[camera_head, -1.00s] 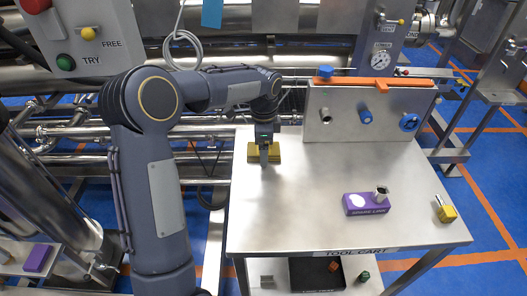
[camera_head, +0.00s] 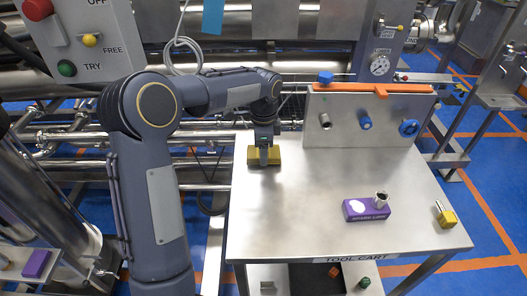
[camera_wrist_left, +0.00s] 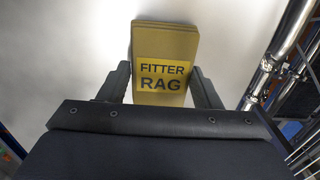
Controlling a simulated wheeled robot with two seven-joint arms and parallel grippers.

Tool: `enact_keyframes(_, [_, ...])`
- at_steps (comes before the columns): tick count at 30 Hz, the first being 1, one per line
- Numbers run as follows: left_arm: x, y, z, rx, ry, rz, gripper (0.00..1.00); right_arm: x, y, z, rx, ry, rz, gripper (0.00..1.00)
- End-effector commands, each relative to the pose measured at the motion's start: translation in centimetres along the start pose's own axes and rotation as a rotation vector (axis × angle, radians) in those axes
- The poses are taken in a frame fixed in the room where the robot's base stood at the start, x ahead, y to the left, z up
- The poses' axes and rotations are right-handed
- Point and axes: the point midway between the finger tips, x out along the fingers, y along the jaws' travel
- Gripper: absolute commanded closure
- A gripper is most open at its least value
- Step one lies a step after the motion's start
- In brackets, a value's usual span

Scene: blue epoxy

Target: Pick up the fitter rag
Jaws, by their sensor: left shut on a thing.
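The fitter rag (camera_head: 275,156) is a folded olive-yellow block near the back left corner of the steel tool cart top (camera_head: 310,200). In the left wrist view the rag (camera_wrist_left: 165,45) shows its yellow label reading FITTER RAG. My left gripper (camera_head: 264,160) is over the rag from above. In the wrist view its two fingers (camera_wrist_left: 163,88) stand on either side of the rag and are shut on it. Whether the rag is clear of the cart top I cannot tell. My right gripper is not in view.
A steel panel (camera_head: 350,135) with blue fittings stands at the back. Pipes (camera_head: 80,160) run left of the cart. The cart's middle is clear.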

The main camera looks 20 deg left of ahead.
Motion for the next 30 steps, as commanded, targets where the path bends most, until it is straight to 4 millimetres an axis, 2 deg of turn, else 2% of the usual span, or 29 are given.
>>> enact_keyframes(4, [-2.5, -0.1, -0.1, 0.0, 0.003, -0.005, 0.67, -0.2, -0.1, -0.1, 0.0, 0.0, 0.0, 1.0])
enact_keyframes(13, [-8.5, 5.2, -1.8, 0.005, 0.003, -0.005, 0.67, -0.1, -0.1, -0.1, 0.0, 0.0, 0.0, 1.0])
enact_keyframes(15, [-9.0, 7.0, -2.3, 0.007, 0.001, -0.003, 0.67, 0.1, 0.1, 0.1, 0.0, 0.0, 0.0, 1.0])
enact_keyframes(21, [-10.7, 10.8, -3.5, 0.005, 0.001, -0.002, 0.67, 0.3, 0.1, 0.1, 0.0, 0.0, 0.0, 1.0])
enact_keyframes(30, [-11.9, 13.2, -4.3, 0.002, 0.0, -0.001, 0.67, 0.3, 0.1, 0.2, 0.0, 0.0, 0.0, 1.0])
